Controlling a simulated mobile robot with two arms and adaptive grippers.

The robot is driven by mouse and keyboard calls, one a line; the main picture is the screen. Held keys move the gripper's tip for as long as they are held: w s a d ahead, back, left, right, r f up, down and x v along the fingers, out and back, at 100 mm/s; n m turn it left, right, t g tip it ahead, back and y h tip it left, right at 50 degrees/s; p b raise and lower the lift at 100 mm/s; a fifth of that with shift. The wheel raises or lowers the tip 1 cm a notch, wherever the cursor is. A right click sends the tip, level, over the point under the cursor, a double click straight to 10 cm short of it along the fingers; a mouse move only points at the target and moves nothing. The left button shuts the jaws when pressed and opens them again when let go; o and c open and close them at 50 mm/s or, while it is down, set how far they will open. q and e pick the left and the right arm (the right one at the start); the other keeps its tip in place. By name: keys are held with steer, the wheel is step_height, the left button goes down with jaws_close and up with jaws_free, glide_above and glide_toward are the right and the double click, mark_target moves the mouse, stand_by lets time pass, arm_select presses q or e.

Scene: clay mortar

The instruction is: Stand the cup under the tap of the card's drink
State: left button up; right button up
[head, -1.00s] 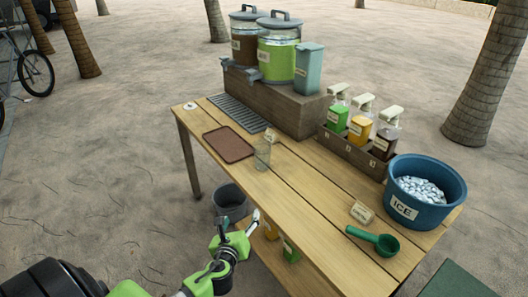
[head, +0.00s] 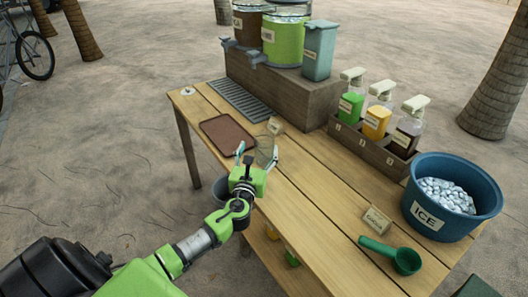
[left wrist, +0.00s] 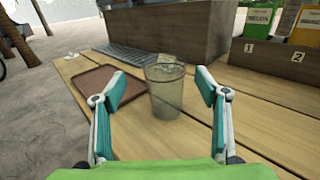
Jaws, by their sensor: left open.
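The clear cup (left wrist: 165,90) stands upright on the wooden table in the left wrist view, between and just beyond my open fingers. In the head view the cup (head: 265,152) is partly hidden by my left gripper (head: 257,152), which is open and empty at the table's front edge. Two drink dispensers, one brown (head: 249,28) and one green (head: 283,40), stand on a wooden block, with taps (head: 256,58) over a slatted drip tray (head: 241,99). A small card (head: 276,126) stands behind the cup; its text is unreadable. My right gripper is not in view.
A brown tray (head: 226,134) lies left of the cup. A grey-green container (head: 319,50) stands beside the dispensers. A numbered rack (head: 369,148) holds pump bottles. A blue ice tub (head: 450,199), a small card (head: 376,219) and a green scoop (head: 392,253) occupy the right end.

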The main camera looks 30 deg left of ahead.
mark_target(262, 144)
arm_select(q)
steer(key=shift+w+a+r, duration=0.1)
steer(key=shift+w+r, duration=0.05)
steer(key=shift+w, duration=0.45)
steer(key=shift+w+a+r, duration=0.1)
steer(key=shift+w+r, duration=0.05)
steer(key=shift+w, duration=0.45)
steer(key=shift+x, duration=1.2)
steer(key=shift+w+f, duration=0.2)
steer(key=shift+r, duration=0.1)
steer(key=shift+c, duration=1.1)
steer(key=c, duration=0.9)
steer(key=shift+c, duration=0.5)
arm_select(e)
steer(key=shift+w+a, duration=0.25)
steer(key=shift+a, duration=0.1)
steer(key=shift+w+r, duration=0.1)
